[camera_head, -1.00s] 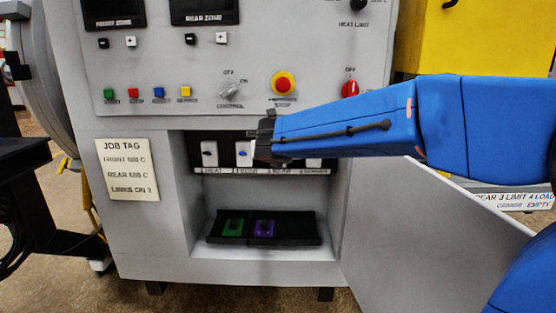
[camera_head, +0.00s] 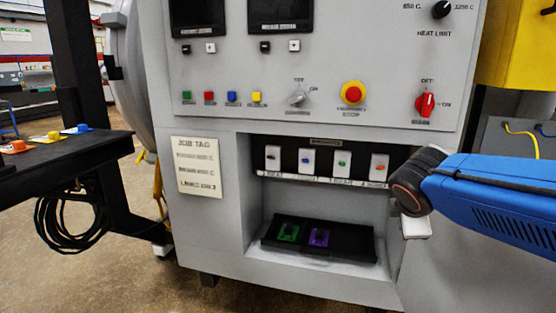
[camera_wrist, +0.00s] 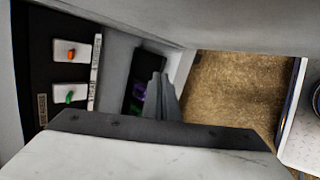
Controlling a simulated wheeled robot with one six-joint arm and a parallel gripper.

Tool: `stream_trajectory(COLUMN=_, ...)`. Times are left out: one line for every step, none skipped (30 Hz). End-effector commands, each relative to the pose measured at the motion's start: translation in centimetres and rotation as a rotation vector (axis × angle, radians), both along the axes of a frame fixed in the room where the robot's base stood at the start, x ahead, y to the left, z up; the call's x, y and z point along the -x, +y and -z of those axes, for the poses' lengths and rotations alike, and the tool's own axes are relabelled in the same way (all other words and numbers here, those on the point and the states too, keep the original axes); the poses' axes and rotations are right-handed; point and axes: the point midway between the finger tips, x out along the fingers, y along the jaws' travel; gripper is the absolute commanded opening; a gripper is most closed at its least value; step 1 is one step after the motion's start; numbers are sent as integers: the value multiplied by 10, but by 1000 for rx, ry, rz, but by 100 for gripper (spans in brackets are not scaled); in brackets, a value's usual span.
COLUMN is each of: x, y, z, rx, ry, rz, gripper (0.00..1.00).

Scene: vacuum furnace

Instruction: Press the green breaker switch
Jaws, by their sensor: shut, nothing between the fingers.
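The green breaker switch (camera_head: 342,163) is a small green toggle on a white plate in the row inside the cabinet's recess. It also shows at the left of the wrist view (camera_wrist: 70,97), below the orange one. My gripper (camera_wrist: 157,95) shows as two thin grey fingers, closed together and empty. They stand to the right of the breaker row in that view, apart from the switches, over the recess's lower part. In the head view my wrist is at the recess's right side and the fingers are hidden.
Black, blue and orange breaker switches (camera_head: 379,166) share the row. A black tray (camera_head: 353,243) with a green and a purple piece lies on the recess floor below. A red emergency button (camera_head: 352,93) and knobs are on the panel above.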

Motion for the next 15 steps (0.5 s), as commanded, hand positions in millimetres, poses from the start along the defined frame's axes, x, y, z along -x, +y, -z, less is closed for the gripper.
stream_trajectory(x=18, y=-5, z=7, rx=-78, ry=-8, rz=83, gripper=0)
stream_trajectory(x=29, y=-6, z=12, rx=-128, ry=-11, rz=136, gripper=0)
stream_trajectory(x=43, y=-8, z=18, rx=-195, ry=-15, rz=209, gripper=0)
stream_trajectory(x=53, y=-9, z=23, rx=-245, ry=-17, rz=262, gripper=0)
stream_trajectory(x=63, y=-9, z=28, rx=-295, ry=-19, rz=316, gripper=0)
stream_trajectory(x=77, y=-9, z=35, rx=-360, ry=-22, rz=389, gripper=0)
stream_trajectory(x=87, y=-8, z=40, rx=-409, ry=-24, rz=444, gripper=0)
stream_trajectory(x=97, y=-7, z=44, rx=-456, ry=-26, rz=498, gripper=0)
stream_trajectory(x=110, y=-6, z=51, rx=-519, ry=-26, rz=572, gripper=0)
stream_trajectory(x=119, y=-4, z=56, rx=-566, ry=-28, rz=626, gripper=0)
stream_trajectory(x=129, y=-2, z=61, rx=-613, ry=-27, rz=680, gripper=0)
stream_trajectory(x=140, y=0, z=67, rx=-670, ry=-26, rz=750, gripper=0)
stream_trajectory(x=149, y=3, z=72, rx=-713, ry=-26, rz=801, gripper=0)
stream_trajectory(x=156, y=5, z=76, rx=-752, ry=-24, rz=849, gripper=0)
stream_trajectory(x=166, y=8, z=81, rx=-799, ry=-22, rz=907, gripper=0)
